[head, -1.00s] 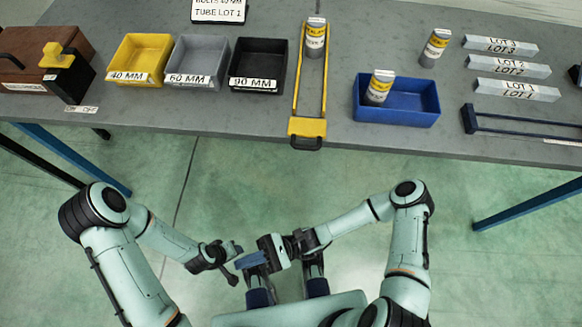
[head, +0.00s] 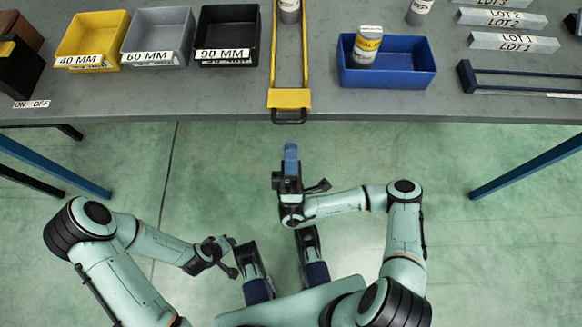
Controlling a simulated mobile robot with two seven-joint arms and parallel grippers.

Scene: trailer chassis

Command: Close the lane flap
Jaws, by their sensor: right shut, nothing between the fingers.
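The lane (head: 274,50) is a pair of thin yellow rails running back from the table's front edge. A yellow flap (head: 289,99) sits across its front end, with a black handle (head: 289,117) sticking out past the table edge. I cannot tell the flap's tilt from above. A grey tube with a yellow label (head: 290,12) stands between the rails at the back, partly cut off by the frame. My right gripper (head: 291,152), with blue fingers, is shut and empty, pointing at the handle from the front, apart from it. My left gripper (head: 230,250) is low at left, its fingers unclear.
Yellow, grey and black bins (head: 228,35) stand left of the lane. A blue tray (head: 388,68) holding a labelled tube (head: 367,44) stands to the right, with lot blocks (head: 513,42) and a dark blue frame (head: 525,84) beyond.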

